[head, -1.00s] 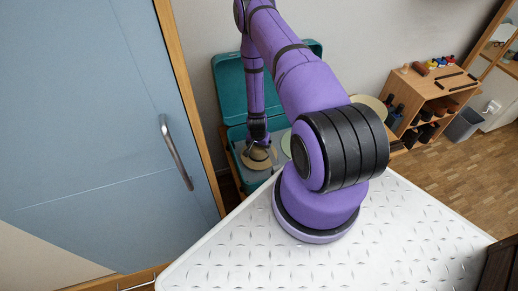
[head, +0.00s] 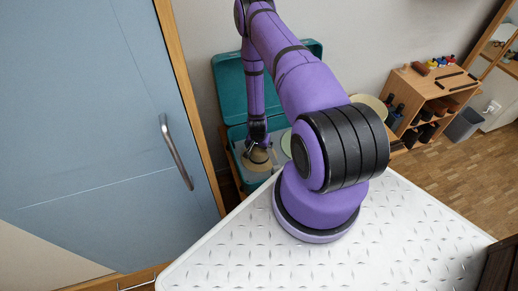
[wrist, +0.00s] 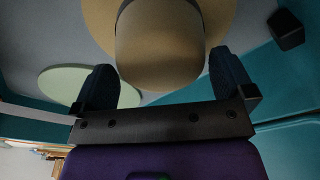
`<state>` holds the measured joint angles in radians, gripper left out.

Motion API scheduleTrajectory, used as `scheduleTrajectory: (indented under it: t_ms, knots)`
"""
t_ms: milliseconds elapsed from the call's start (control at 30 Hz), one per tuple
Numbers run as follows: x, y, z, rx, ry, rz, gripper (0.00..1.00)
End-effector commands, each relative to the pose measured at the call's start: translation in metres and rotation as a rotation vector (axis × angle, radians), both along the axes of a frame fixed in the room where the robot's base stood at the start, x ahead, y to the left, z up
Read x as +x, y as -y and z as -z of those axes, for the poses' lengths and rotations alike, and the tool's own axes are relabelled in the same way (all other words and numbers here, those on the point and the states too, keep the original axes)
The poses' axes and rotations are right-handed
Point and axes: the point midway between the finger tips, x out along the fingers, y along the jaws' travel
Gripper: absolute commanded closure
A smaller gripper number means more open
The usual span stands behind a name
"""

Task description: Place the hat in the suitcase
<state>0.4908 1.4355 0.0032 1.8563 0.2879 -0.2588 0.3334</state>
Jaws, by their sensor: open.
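The teal suitcase (head: 229,85) stands open against the wall in the head view, its lid raised. The tan hat (head: 258,160) lies inside its lower part, under my gripper (head: 257,146). In the wrist view the hat (wrist: 165,42) fills the top middle, crown towards me, brim spread on the grey lining. My gripper (wrist: 165,90) is open there, one finger on each side of the crown's near end. Whether the fingers touch the hat is unclear. The teal suitcase wall (wrist: 285,140) shows at the right.
A pale green disc (wrist: 75,85) lies beside the hat, and a small black block (wrist: 286,28) is at the upper right. A blue door (head: 90,110) is left of the suitcase. A wooden shelf unit (head: 430,90) and grey bin (head: 464,124) stand at right.

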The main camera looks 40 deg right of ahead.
Motion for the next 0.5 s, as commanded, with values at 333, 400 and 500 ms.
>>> scheduleTrajectory:
  t_ms: [333, 400, 500]
  knots:
    - [-0.002, -0.006, -0.061, -0.001, 0.002, 0.0, 0.0]
    - [-0.003, -0.007, -0.073, -0.001, 0.002, 0.0, 0.0]
    - [-0.004, -0.009, -0.088, 0.0, 0.001, 0.001, 0.0]
